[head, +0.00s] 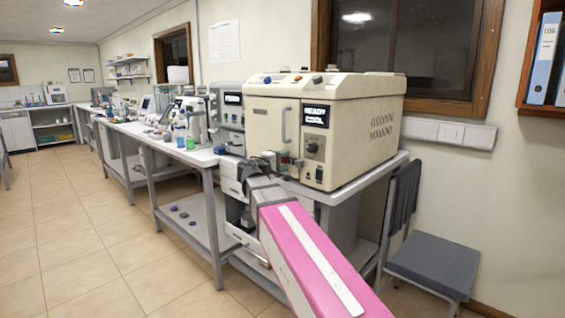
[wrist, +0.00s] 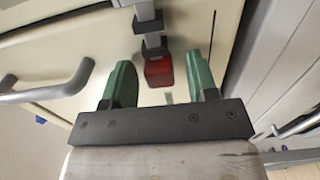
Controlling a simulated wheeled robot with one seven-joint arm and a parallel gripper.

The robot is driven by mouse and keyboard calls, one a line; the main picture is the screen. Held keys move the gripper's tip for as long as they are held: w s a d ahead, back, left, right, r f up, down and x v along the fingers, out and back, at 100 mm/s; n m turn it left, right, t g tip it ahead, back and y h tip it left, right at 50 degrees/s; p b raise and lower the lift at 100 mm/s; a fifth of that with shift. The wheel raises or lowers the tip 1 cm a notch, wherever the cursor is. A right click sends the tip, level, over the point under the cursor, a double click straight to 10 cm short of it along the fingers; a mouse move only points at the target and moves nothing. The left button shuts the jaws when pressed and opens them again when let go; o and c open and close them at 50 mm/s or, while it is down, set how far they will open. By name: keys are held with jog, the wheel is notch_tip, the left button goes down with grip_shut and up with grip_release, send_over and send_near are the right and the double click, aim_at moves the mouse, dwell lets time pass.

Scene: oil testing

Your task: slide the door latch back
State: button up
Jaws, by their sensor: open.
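The cream machine (head: 330,125) stands on the bench in the head view, its front door closed and carrying a vertical grey handle (head: 284,125). In the wrist view the latch (wrist: 151,28) is a set of grey metal pieces with a red block (wrist: 158,71) at its lower end, on the cream front. My gripper (wrist: 160,62) is open, its two green fingers on either side of the red block. I see gaps between the block and both fingers. In the head view my gripper (head: 280,158) is at the lower front of the machine, and the latch is too small to make out.
The door handle (wrist: 50,90) sticks out at the left in the wrist view. A grey instrument (head: 230,120) stands close to the machine's left side. A grey chair (head: 430,262) stands at the right. The tiled floor (head: 90,235) at the left is open.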

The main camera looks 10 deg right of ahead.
grip_shut()
jog(key=w+a, duration=0.2)
jog(key=w, duration=0.1)
jog(key=shift+w+a, duration=0.1)
jog(key=shift+a, duration=0.05)
grip_release()
jog(key=v, duration=1.1)
jog(key=shift+f, duration=0.1)
